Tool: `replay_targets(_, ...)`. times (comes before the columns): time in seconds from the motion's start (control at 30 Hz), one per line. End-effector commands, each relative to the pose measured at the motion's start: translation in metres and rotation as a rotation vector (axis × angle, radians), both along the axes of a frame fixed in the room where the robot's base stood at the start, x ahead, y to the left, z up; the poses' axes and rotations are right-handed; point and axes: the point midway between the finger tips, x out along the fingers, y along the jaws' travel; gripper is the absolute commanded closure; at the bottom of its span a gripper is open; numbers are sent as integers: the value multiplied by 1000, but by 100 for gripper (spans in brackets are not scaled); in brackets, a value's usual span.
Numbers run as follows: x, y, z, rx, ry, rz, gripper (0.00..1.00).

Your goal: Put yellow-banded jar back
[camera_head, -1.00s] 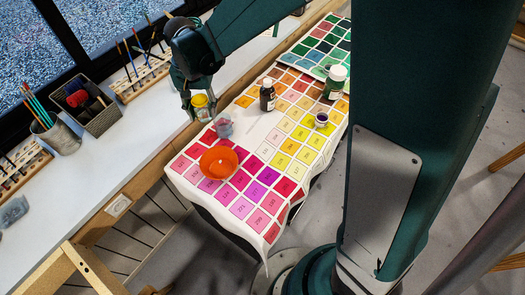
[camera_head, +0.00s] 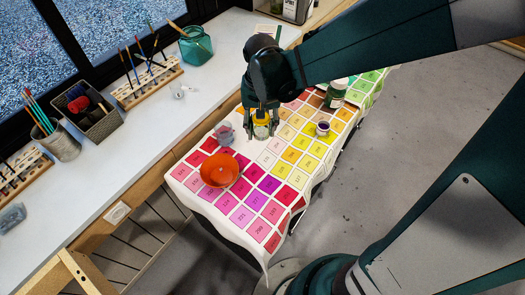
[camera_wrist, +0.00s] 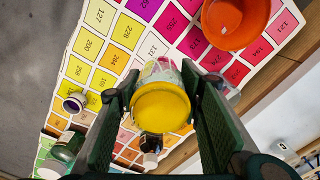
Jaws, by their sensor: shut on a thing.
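My gripper (camera_head: 262,122) is shut on the yellow-banded jar (camera_head: 261,131), with a finger on either side of it. In the wrist view the jar (camera_wrist: 160,105) shows its yellow end toward the camera and clear glass beyond. The jar is over the colour chart cloth (camera_head: 255,165), near the chart's upper left part. I cannot tell whether its base touches the cloth. My fingers (camera_wrist: 155,115) hide part of the jar in the head view.
An orange bowl (camera_head: 220,170), a small greyish jar (camera_head: 224,133), a small purple-topped pot (camera_head: 323,128) and a green bottle (camera_head: 335,95) stand on the chart. A dark bottle (camera_wrist: 150,146) shows in the wrist view. The windowsill (camera_head: 150,130) holds brush racks and a basket (camera_head: 95,115).

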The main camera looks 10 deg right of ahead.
Motion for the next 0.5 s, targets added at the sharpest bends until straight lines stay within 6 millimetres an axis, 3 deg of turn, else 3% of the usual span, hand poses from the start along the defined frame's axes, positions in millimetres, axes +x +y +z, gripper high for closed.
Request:
replay_targets(0.1,-6,-9,-2,0,0,2,80)
replay_targets(0.5,-4,-7,-32,0,0,2,80)
